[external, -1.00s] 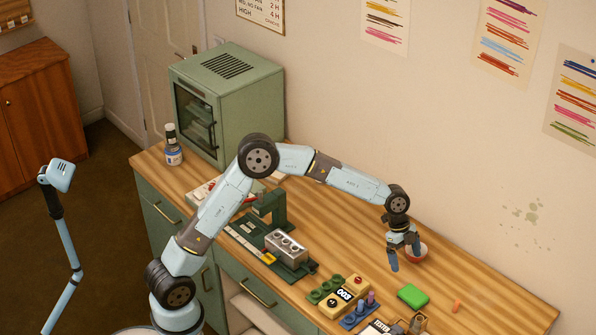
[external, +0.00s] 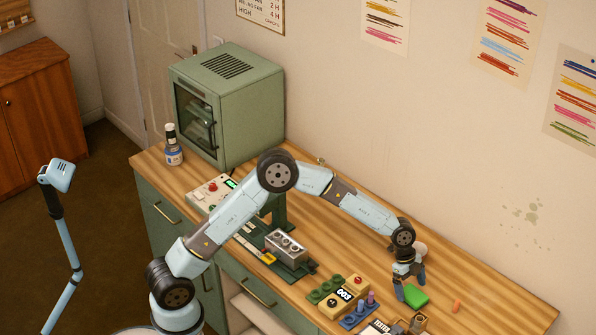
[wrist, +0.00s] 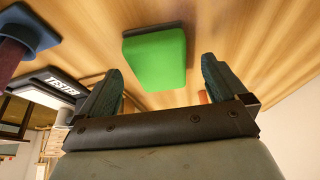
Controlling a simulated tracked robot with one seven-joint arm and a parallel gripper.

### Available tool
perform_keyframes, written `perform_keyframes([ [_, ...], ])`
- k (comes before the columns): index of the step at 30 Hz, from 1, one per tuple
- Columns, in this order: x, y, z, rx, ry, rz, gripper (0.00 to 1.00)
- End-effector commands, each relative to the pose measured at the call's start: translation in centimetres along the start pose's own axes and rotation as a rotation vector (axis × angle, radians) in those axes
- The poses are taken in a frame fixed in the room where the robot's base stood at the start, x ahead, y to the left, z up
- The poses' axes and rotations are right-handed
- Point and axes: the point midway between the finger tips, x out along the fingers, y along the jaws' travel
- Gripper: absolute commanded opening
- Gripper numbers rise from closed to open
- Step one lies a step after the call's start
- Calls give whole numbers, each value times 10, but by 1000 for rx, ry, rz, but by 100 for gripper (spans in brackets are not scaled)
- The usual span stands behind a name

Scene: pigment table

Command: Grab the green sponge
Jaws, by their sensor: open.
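The green sponge (external: 415,296) lies flat on the wooden table, toward its right end in the external view. In the wrist view the green sponge (wrist: 155,58) shows ahead of and between the two fingers. My gripper (external: 410,285) is open and empty, just above and behind the sponge in the external view, with the fingertips close to it. In the wrist view my gripper (wrist: 160,82) has its two dark fingers well apart, one on each side of the sponge. I cannot tell whether a finger touches it.
A blue rack (external: 359,315) with pegs and a yellow box marked 003 (external: 346,294) stand left of the sponge. A small brass-coloured cup (external: 418,322) is in front of it. A pale bowl (external: 420,249) is partly hidden behind my wrist.

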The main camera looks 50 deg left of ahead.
Motion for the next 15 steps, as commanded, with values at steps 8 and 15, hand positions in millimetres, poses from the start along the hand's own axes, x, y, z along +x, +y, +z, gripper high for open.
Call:
perform_keyframes([
  [8,25,0,-1,0,0,-1,99],
  [15,25,0,-1,0,0,-1,91],
])
